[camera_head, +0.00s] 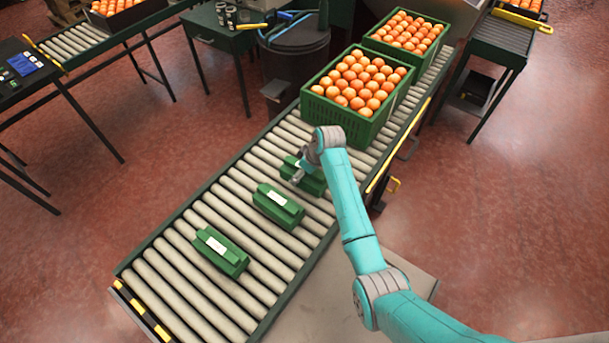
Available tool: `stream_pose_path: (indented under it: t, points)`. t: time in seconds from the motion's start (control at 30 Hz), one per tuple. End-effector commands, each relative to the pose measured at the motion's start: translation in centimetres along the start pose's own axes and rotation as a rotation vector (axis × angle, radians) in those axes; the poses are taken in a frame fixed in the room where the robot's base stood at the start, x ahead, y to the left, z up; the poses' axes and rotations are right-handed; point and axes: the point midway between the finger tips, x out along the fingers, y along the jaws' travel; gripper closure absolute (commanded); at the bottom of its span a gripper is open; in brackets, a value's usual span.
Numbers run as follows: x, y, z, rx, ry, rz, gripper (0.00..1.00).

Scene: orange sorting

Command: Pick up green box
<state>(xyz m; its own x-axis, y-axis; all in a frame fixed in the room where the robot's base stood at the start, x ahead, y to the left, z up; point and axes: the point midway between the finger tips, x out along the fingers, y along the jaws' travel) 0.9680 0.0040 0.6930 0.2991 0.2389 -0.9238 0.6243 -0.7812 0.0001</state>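Three small green boxes with white labels lie in a row on the roller conveyor (182,240). The nearest green box (221,252) is at the lower left, the middle green box (278,207) is up and right of it, and the far green box (314,183) is partly covered by my arm. My gripper (297,178) is at the left end of the far box, at or just above it. The fingers are small and partly hidden, so I cannot tell whether they touch or grip the box.
Two green crates of oranges, a nearer one (335,109) and a farther one (436,47), stand on the conveyor beyond the boxes. A dark round bin (293,62) stands left of the crates. Rollers around the nearer boxes are clear.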

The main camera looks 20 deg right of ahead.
Motion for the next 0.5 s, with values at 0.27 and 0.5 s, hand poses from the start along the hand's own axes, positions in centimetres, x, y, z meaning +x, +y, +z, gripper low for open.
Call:
stream_pose_path:
  t: [0.27,0.5]
  points:
    - [-0.04,0.01,0.01,0.0,0.0,0.0,0.47]
    - [-0.06,0.02,0.0,0.0,0.0,0.0,0.75]
